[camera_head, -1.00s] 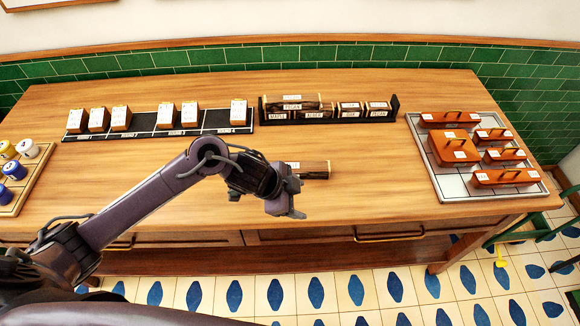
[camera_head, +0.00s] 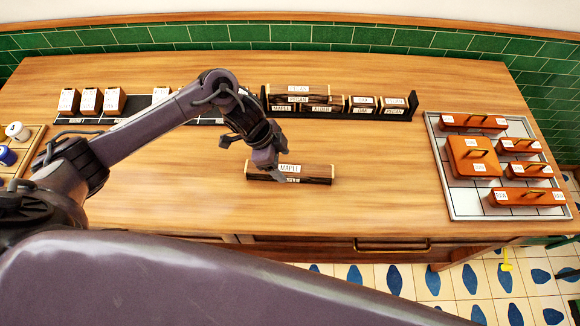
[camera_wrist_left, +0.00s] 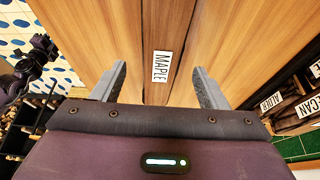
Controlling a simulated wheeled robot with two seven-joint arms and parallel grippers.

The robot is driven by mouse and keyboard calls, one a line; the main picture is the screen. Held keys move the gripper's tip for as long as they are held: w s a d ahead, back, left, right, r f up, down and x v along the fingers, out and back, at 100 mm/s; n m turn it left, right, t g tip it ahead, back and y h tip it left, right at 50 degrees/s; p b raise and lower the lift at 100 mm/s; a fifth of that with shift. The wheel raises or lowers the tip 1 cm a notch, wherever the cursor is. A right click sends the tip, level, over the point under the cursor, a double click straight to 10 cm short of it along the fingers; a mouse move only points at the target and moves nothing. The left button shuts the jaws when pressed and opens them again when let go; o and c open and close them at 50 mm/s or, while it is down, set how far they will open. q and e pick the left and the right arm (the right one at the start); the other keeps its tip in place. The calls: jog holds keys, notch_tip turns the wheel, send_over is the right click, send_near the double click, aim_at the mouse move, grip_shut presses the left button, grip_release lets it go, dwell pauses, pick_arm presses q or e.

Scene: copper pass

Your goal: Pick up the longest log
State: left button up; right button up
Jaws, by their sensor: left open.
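A log labelled MAPLE (camera_head: 312,175) lies on the wooden table (camera_head: 390,190), in front of the log rack (camera_head: 408,113). My left gripper (camera_head: 272,164) is open above this log, toward its left part. In the left wrist view, the MAPLE log (camera_wrist_left: 165,28) runs between the spread fingers of the left gripper (camera_wrist_left: 160,84), with wood table on both sides. The fingers look apart from the log. The rack holds several shorter-looking logs with labels such as PECAN, MAPLE and ALDER, including a stacked PECAN log (camera_head: 298,90).
A tray (camera_head: 450,203) with several orange lidded boxes stands at the right. A dark strip (camera_head: 135,105) with white-fronted blocks lies at the back left, partly behind my arm. A board (camera_head: 28,165) with coloured pieces is at the left edge. The table right of the log is clear.

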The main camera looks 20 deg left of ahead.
aim_at(289, 168)
pick_arm(q)
jog(key=shift+d+f+p, duration=0.65)
jog(key=shift+d+f, duration=0.1)
jog(key=shift+f, duration=0.25)
jog(key=shift+w+d+f, duration=0.2)
jog(key=shift+f, duration=0.4)
jog(key=shift+w+d+f, duration=0.15)
jog(key=shift+w+f, duration=0.05)
jog(key=shift+f, duration=0.4)
jog(key=c, duration=1.2)
jog(key=shift+r, duration=0.1)
jog(key=shift+c, duration=0.3)
pick_arm(e)
jog(key=shift+w+d+r, duration=0.1)
jog(key=shift+w+r, duration=0.05)
jog(key=shift+r, duration=0.75)
pick_arm(q)
jog(key=shift+r, duration=0.1)
